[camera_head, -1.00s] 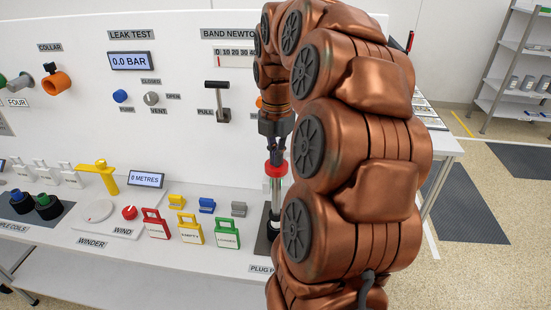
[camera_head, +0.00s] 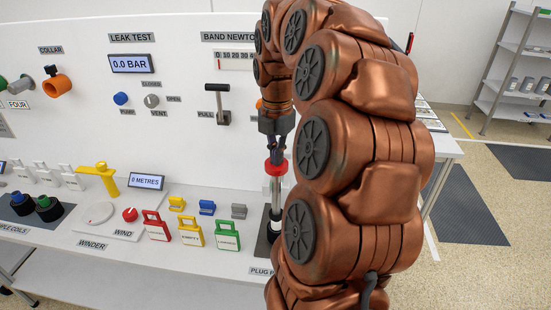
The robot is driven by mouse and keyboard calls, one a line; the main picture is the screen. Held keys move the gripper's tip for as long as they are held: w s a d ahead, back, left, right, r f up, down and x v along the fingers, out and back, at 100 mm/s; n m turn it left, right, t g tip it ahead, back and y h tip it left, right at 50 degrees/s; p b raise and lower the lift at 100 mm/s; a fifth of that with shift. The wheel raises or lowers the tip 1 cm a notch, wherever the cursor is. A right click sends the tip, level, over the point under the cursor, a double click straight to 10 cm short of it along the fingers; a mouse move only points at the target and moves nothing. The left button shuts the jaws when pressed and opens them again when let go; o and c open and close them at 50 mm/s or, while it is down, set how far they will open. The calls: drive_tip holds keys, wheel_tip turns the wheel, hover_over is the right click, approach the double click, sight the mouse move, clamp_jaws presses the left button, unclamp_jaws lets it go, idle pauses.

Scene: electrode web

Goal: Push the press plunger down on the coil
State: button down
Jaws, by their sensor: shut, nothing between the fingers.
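The press plunger has a red cap (camera_head: 275,167) on a metal shaft (camera_head: 277,192). It stands upright over a dark base at the right end of the bench, beside the "PLUG P..." label. My gripper (camera_head: 276,157) is shut and points straight down, with its fingertips at the top of the red cap. I cannot tell whether they touch it. The coil under the plunger is not clear at this size; a pale piece (camera_head: 275,226) shows at the foot of the shaft. My arm hides the right side of the press.
Red (camera_head: 156,226), yellow (camera_head: 191,233) and green (camera_head: 228,236) tags stand left of the press. Small yellow, blue and grey blocks sit behind them. The pull lever (camera_head: 217,102) and gauge are on the panel behind. The winder (camera_head: 97,211) is further left.

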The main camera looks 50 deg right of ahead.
drive_tip(key=shift+r+p, duration=1.5)
drive_tip(key=shift+r, duration=2.1)
